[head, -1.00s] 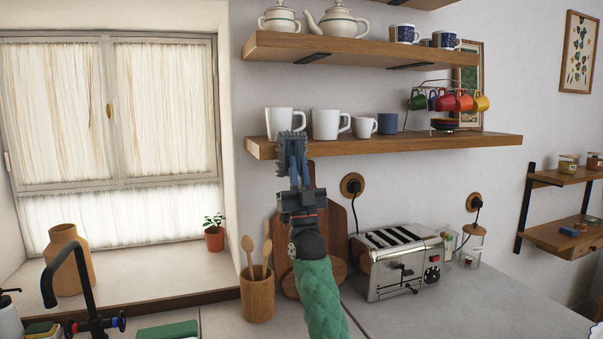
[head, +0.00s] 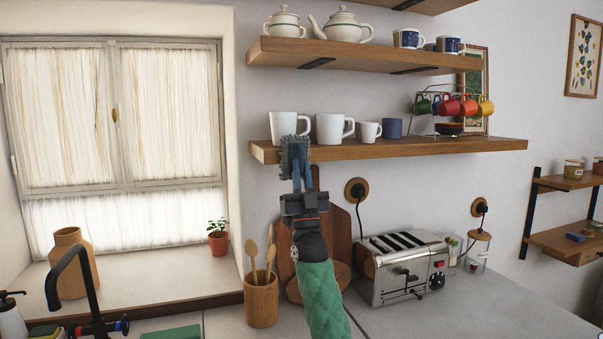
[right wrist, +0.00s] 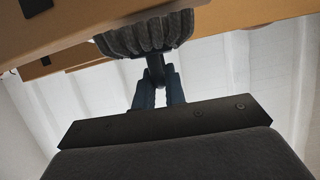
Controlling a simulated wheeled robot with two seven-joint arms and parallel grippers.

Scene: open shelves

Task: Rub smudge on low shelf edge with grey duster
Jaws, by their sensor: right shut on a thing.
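The low shelf (head: 400,150) is a wooden board on the wall with mugs on it. My right gripper (head: 302,178) is raised in front of the shelf's left end, shut on the grey duster (head: 292,157). In the right wrist view the gripper (right wrist: 158,92) holds the duster by a dark handle. The duster's fluffy grey head (right wrist: 146,34) is up against or very near the shelf's edge (right wrist: 60,32); I cannot tell whether they touch. I see no smudge; the duster covers part of the edge. My left gripper is not in view.
White mugs (head: 334,128) and a rack of coloured cups (head: 452,105) stand on the low shelf. An upper shelf (head: 360,54) holds teapots. Below are a toaster (head: 402,268), a utensil pot (head: 261,300) and cutting boards (head: 340,237).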

